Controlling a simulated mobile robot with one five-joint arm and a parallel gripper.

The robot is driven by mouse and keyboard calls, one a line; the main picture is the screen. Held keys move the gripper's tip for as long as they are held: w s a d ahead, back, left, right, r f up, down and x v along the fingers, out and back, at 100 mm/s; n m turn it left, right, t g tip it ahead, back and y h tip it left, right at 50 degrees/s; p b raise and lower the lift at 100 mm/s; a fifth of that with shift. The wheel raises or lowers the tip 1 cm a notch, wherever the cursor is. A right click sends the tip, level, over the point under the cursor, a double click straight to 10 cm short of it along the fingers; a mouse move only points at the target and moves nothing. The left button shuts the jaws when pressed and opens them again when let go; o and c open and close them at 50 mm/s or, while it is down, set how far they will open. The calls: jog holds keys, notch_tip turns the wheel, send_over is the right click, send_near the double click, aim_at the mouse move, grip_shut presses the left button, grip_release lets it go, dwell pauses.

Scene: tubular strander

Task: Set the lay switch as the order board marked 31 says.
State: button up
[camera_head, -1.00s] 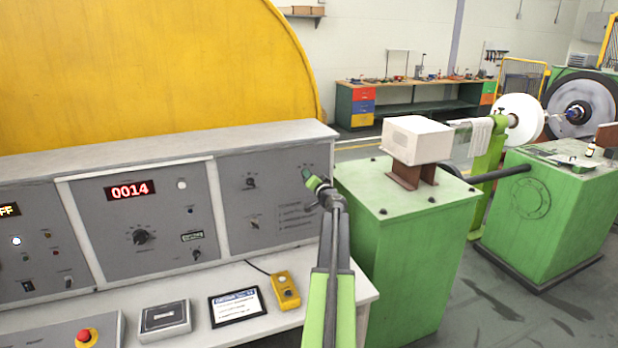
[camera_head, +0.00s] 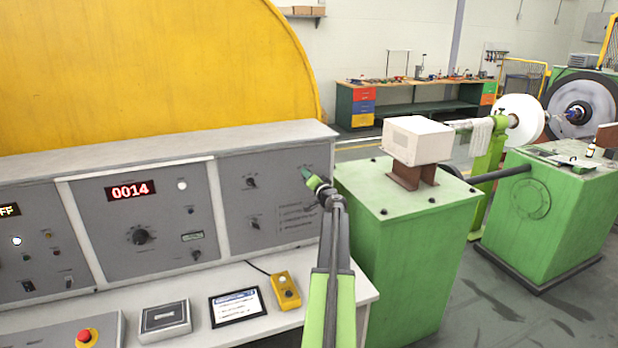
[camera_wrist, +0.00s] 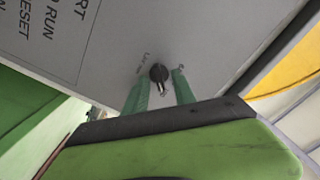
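My gripper (camera_wrist: 160,78) is open in the wrist view, with one green finger on each side of a small black rotary switch (camera_wrist: 158,72). A narrow gap shows between each finger and the switch. The switch has a pale pointer and tiny marks around it that I cannot read. In the head view my gripper (camera_head: 305,172) is at the upper right of the right grey panel (camera_head: 232,160) and hides that switch. A tablet-like board (camera_head: 237,307) lies on the desk; its text is too small to read, so I cannot confirm the number 31.
The right panel also carries a knob (camera_head: 251,182) and a lower switch (camera_head: 255,223). A yellow box (camera_head: 286,291), a grey device (camera_head: 165,319) and a red button (camera_head: 84,336) are on the desk. A green cabinet (camera_head: 400,265) stands close on the right.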

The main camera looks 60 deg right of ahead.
jog(key=v, duration=1.7)
jog(key=shift+a, duration=0.2)
